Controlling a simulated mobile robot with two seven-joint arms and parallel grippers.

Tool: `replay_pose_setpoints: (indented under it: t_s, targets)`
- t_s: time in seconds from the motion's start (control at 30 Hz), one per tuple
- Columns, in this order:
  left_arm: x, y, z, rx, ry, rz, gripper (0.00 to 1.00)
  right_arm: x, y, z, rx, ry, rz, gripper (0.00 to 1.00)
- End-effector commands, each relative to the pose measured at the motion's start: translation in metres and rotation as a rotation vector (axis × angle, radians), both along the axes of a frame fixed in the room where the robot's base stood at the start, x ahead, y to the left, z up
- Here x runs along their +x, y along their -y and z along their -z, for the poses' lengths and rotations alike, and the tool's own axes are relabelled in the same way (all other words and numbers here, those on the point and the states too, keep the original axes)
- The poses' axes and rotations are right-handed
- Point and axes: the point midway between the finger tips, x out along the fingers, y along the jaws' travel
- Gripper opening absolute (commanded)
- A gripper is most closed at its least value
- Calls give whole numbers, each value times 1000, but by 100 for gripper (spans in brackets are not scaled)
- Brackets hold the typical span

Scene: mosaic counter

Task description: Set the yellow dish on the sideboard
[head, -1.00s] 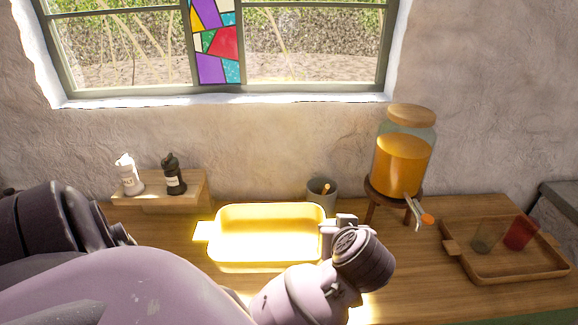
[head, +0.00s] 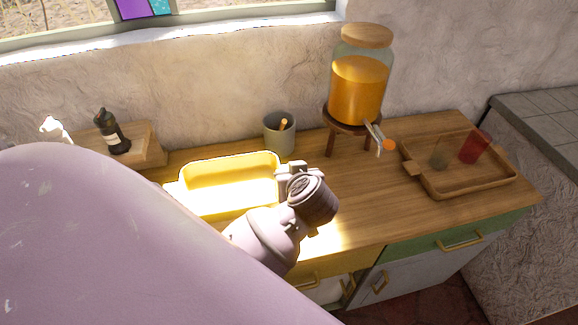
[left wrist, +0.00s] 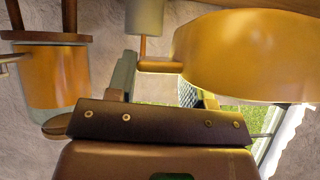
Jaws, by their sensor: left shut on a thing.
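The yellow dish (head: 228,187) is a glossy rectangular baking dish with end handles, level over the left part of the wooden sideboard (head: 361,208). My left gripper (head: 290,174) is shut on the handle at the dish's right end. In the left wrist view, which is upside down, the dish (left wrist: 250,55) shows large, with its handle (left wrist: 160,67) between the fingers. I cannot tell whether the dish's base touches the wood. My arm hides the dish's lower left side. My right gripper is not in view.
A grey cup (head: 279,136) stands just behind the dish. A juice dispenser (head: 358,90) on a stand is to the right. A wooden tray (head: 462,192) with two glasses sits far right. A black bottle (head: 112,132) stands on a wooden riser. Bare wood lies before the dispenser.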

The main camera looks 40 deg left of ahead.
Motion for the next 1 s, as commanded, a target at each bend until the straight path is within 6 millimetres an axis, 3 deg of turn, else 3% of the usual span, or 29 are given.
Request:
replay_pose_setpoints:
  t_s: [0.33,0.83,1.0]
  targets:
    - [0,0,65,4,-2,2,0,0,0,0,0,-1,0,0]
    - [0,-1,112,4,-1,0,0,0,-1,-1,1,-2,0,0]
    - [0,0,117,3,2,-1,0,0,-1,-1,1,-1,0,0]
